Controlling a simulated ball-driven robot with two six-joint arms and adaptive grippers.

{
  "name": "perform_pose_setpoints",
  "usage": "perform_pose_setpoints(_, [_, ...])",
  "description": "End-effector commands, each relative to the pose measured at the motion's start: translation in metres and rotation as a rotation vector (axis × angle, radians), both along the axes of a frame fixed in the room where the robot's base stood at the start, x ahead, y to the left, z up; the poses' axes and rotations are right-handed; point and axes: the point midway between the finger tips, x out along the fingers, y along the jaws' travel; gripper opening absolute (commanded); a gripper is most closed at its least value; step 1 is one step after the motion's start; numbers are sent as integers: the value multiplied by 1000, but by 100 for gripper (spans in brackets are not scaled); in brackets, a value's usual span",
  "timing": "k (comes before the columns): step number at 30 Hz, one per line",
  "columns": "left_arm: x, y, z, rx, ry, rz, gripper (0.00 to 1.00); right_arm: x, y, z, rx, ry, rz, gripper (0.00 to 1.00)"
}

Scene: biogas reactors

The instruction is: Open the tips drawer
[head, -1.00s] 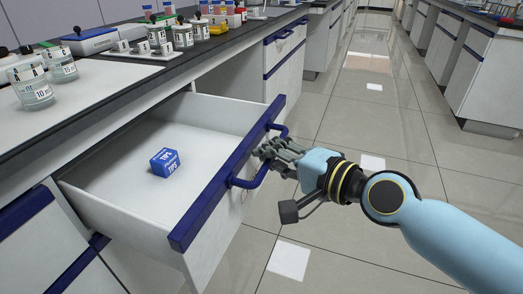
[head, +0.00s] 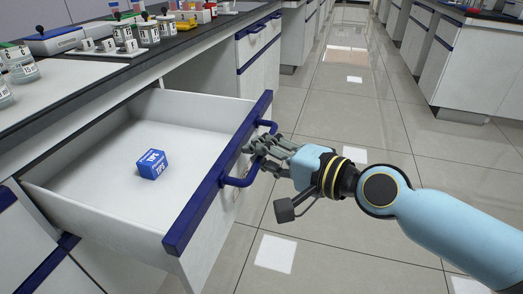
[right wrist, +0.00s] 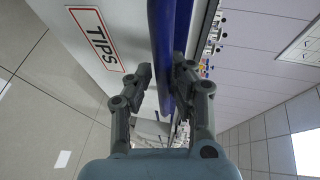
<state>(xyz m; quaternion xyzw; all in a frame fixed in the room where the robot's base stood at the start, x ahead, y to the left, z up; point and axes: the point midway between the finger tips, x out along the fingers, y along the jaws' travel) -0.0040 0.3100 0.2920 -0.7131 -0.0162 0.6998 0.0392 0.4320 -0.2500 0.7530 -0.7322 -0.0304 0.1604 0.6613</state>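The tips drawer (head: 95,205) stands well out of the cabinet in the head view. Its front has a blue top edge (head: 215,185) and a blue bar handle (head: 246,181). In the right wrist view a red-framed TIPS label (right wrist: 97,38) shows on the white drawer front. My right gripper (head: 254,147) is at the handle, with its fingers around the bar. The wrist view also shows the fingers on either side of a blue bar (right wrist: 166,45). The exact finger contact is partly hidden. My left gripper is not in view.
A blue TIPS box (head: 152,164) lies in the drawer. Jars (head: 148,32) and other lab items stand on the counter above (head: 80,88). Another blue-handled cabinet (head: 258,55) stands farther along. The tiled aisle (head: 345,105) to the right is clear.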

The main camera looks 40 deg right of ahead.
Motion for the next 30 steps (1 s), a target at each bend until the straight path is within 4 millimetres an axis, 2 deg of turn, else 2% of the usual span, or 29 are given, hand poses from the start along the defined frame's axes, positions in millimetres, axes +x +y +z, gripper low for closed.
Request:
perform_pose_setpoints(1, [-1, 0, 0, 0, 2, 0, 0, 0, 0, 1, -1, -1, -1, 27])
perform_pose_setpoints(3, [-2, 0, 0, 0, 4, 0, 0, 1, 0, 1, -1, -4, 0, 36])
perform_pose_setpoints(11, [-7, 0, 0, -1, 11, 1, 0, 1, 0, 3, -2, -7, -1, 36])
perform_pose_setpoints(14, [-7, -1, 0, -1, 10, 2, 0, -5, -2, 4, -4, -6, 0, 36])
perform_pose_setpoints(17, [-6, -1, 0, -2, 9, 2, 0, -20, -6, 6, -6, -5, 2, 36])
perform_pose_setpoints(24, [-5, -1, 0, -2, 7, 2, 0, -72, -19, 16, -3, -1, 4, 36])
perform_pose_setpoints(30, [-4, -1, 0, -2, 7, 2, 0, -103, -27, 22, -4, -2, 3, 36])
